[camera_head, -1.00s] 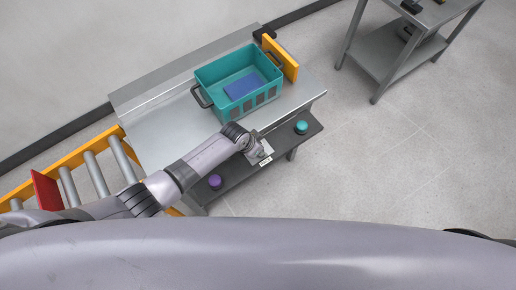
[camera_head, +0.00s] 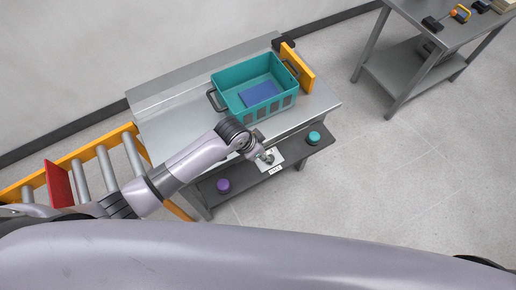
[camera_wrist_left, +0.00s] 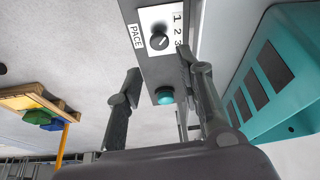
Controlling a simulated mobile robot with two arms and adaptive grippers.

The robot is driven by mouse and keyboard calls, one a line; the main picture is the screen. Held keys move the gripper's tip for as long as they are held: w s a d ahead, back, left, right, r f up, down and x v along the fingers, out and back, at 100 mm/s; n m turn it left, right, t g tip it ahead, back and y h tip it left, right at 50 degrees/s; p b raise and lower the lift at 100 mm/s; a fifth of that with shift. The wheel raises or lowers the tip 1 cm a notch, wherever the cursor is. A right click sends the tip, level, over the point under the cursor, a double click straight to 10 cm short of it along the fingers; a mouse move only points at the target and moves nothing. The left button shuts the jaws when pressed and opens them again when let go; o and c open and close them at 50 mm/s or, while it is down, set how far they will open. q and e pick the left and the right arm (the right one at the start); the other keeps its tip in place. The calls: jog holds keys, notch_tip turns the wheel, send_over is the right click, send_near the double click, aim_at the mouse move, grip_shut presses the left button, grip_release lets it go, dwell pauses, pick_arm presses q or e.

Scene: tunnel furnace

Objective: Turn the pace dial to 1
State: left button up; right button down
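The pace dial (camera_wrist_left: 159,41) is a small round dark knob on a white plate (camera_wrist_left: 157,20) marked PACE, with the numbers 1, 2 and 3 beside it. A light pointer line on the knob slants toward the numbers; which number it marks is hard to tell. In the head view the plate (camera_head: 275,164) sits on the dark front shelf of the metal table. My left gripper (camera_wrist_left: 167,73) is open and empty. Its fingers are spread on either side of the panel in the picture, apart from the dial. In the head view my left gripper (camera_head: 264,154) is beside the plate, partly hiding it. My right gripper is out of view.
A teal button (camera_head: 314,138) and a purple button (camera_head: 223,185) flank the plate on the shelf. A teal crate (camera_head: 228,110) holding a blue item stands on the table behind. Orange-framed rollers (camera_head: 107,165) lie left. A grey side table (camera_head: 425,75) stands at upper right.

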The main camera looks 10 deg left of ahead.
pick_arm(q)
jog(key=shift+v, duration=1.2)
jog(key=s+a+r+n+y, duration=0.2)
jog(key=s+a+r+n, duration=0.25)
jog(key=s+a, duration=0.4)
jog(key=s+a+r+n+y, duration=0.1)
jog(key=s+a+r+n, duration=0.2)
jog(key=s+a+r, duration=0.35)
jog(key=s+a+f+b, duration=0.1)
jog(key=s+f+b, duration=0.1)
jog(key=f, duration=1.4)
jog(key=s+f+b, duration=0.1)
jog(key=s+f, duration=0.1)
jog(key=f, duration=1.3)
jog(key=s+a+f+g+b, duration=0.2)
jog(key=s+a+f+b, duration=0.1)
jog(key=s+f, duration=1.4)
jog(key=shift+f, duration=0.95)
